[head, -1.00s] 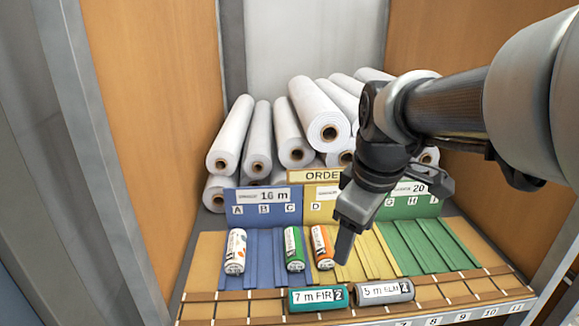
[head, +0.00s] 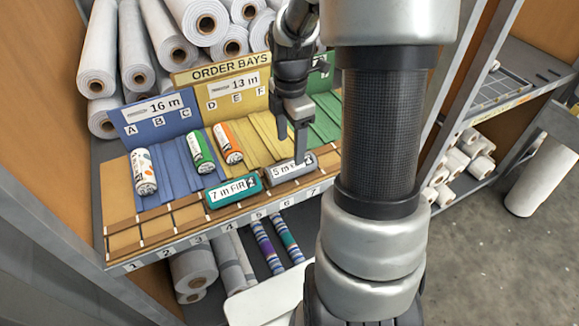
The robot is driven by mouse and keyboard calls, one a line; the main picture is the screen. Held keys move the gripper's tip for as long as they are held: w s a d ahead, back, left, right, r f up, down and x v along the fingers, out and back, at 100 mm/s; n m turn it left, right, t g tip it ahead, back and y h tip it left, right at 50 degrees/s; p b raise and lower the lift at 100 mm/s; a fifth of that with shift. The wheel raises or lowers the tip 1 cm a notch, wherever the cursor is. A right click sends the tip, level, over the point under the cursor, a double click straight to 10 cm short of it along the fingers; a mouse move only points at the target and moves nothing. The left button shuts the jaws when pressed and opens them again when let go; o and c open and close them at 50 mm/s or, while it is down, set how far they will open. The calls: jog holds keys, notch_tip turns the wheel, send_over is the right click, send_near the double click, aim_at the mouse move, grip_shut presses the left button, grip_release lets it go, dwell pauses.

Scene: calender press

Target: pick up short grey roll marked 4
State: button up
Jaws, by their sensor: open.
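A short grey roll (head: 282,173) lies on the front ledge of the order bays. Its label starts with "5 m"; the rest is small and partly covered by my gripper, and I cannot read a 4 on it. My gripper (head: 292,149) is open and points down at the right part of this roll. A teal roll (head: 233,191) labelled "7 m FIR" lies just left of the grey one.
White (head: 144,171), green (head: 199,151) and orange (head: 228,143) rolls lie in the blue (head: 176,166) and yellow bays behind. Large white rolls (head: 200,22) are stacked at the back. A numbered strip (head: 228,225) edges the front. Striped rolls (head: 268,248) lie below.

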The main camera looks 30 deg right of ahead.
aim_at(291, 162)
jog(key=f, duration=0.7)
jog(key=shift+s+f, duration=0.15)
jog(key=shift+s, duration=0.1)
jog(key=shift+c, duration=0.5)
jog(key=c, duration=1.1)
